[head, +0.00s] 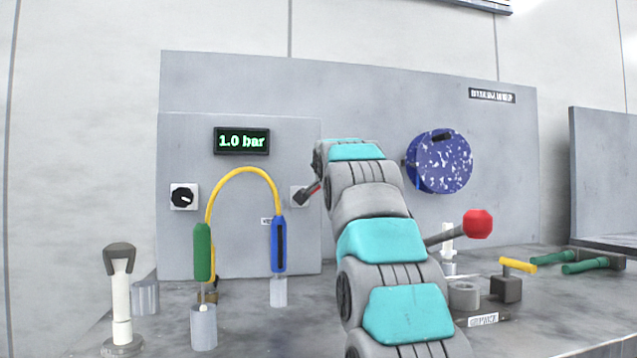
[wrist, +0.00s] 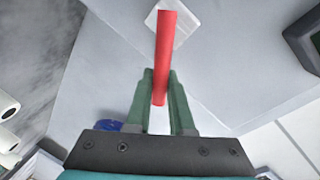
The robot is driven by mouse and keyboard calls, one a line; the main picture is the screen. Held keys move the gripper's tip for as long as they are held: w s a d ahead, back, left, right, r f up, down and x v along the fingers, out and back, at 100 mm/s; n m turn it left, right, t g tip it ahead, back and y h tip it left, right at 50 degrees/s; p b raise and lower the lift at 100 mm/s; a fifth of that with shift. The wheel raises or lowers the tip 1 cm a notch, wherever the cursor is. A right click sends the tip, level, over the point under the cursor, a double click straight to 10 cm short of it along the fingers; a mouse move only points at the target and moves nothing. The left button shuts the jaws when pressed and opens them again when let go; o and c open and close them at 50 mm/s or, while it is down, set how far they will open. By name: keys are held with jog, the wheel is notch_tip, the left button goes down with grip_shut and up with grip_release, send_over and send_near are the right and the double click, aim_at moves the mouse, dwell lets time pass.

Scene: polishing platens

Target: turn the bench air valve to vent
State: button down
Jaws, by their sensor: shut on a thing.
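The air valve shows in the head view as a pale square plate (head: 297,189) on the grey panel, with a short red lever (head: 314,188) partly hidden by my arm. In the wrist view the red lever (wrist: 166,40) runs from the pale plate (wrist: 186,22) down between my fingers. My gripper (wrist: 160,88) has its two green fingers shut on the lever, one on each side. A small label (head: 267,221) sits lower left of the valve, mostly covered and not fully readable.
A display (head: 242,141) reads 1.0 bar above a yellow hose (head: 243,170). A black knob (head: 182,197) is at left. A speckled blue disc (head: 440,162) and a red ball knob (head: 478,224) are right of my arm.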

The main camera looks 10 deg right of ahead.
jog(key=shift+d+f+m+y+b, duration=0.25)
jog(key=shift+f+m, duration=0.35)
jog(key=shift+m, duration=0.35)
jog(key=shift+d+f+m+y+b, duration=0.25)
jog(key=shift+f+m, duration=0.35)
jog(key=shift+m, duration=0.4)
jog(key=shift+d+f+m+y+b, duration=0.15)
jog(key=shift+f+m+y, duration=0.15)
jog(key=shift+f+m, duration=0.5)
jog(key=shift+r+m, duration=0.15)
jog(key=shift+m, duration=0.1)
jog(key=c, duration=0.8)
grip_release()
jog(key=shift+s+a, duration=0.1)
jog(key=shift+s+r+b, duration=0.15)
jog(key=shift+s+r, duration=0.1)
jog(key=shift+s, duration=1)
jog(key=shift+s+r+b, duration=0.1)
jog(key=shift+s+r, duration=0.2)
jog(key=shift+s, duration=0.9)
jog(key=shift+s+r+b, duration=0.15)
jog(key=shift+s+r, duration=0.1)
jog(key=shift+s, duration=1)
